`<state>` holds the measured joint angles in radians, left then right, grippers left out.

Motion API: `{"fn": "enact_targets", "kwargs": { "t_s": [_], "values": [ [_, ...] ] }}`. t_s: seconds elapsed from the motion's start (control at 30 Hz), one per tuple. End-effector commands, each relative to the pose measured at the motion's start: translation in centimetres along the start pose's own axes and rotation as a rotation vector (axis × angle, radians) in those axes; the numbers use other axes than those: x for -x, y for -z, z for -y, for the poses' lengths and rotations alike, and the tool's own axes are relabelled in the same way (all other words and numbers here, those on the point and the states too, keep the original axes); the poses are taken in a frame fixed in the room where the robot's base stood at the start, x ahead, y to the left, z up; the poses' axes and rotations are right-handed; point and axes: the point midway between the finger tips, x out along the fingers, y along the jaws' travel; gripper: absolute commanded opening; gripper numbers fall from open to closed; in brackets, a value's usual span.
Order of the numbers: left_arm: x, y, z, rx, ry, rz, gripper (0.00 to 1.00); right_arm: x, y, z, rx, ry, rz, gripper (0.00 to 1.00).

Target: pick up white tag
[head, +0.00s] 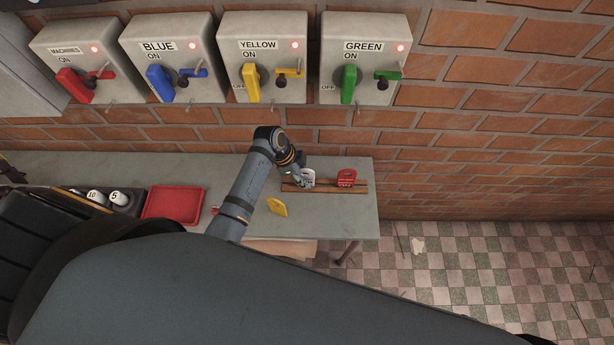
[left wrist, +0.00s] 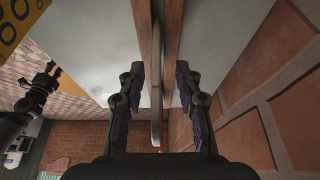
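The white tag (head: 308,178) stands upright on a wooden rack (head: 325,188) on the bench. My left gripper (head: 299,175) is at the tag from the left and partly hides it. In the left wrist view the tag (left wrist: 157,85) shows nearly edge-on between the two fingers of my left gripper (left wrist: 160,88). The fingers are open, with a gap on both sides of the tag. The wooden rack (left wrist: 172,60) runs between the fingers too.
A red tag (head: 346,178) stands on the rack just right of the white one. A yellow tag (head: 278,207) lies on the bench (head: 235,175). A red tray (head: 174,203) is further left. The brick wall (head: 480,170) rises close behind the rack.

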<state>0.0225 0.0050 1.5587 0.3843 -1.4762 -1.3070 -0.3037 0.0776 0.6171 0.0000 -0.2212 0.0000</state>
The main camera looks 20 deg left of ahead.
Motion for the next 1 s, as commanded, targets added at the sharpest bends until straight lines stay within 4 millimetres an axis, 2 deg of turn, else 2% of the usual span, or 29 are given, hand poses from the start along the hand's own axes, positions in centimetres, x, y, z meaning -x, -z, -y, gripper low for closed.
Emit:
{"fn": "enact_targets", "kwargs": {
  "t_s": [0.13,0.37,0.63,1.0],
  "values": [
    [-1.7,0.0,0.1,0.000,0.000,0.000,0.34,0.3,1.2,-0.9,0.004,-0.011,-0.018,0.40],
    [-2.0,0.0,0.1,-0.001,0.002,0.001,0.34,0.3,0.7,-0.9,0.004,-0.010,-0.011,0.40],
    [-1.9,-0.1,0.1,0.000,0.002,0.001,0.00,0.3,0.5,0.2,-0.001,0.003,-0.008,0.40],
    [-1.8,0.0,0.1,0.000,0.002,0.001,0.00,0.4,0.5,0.2,-0.002,0.003,-0.007,0.40]
  ]
}}
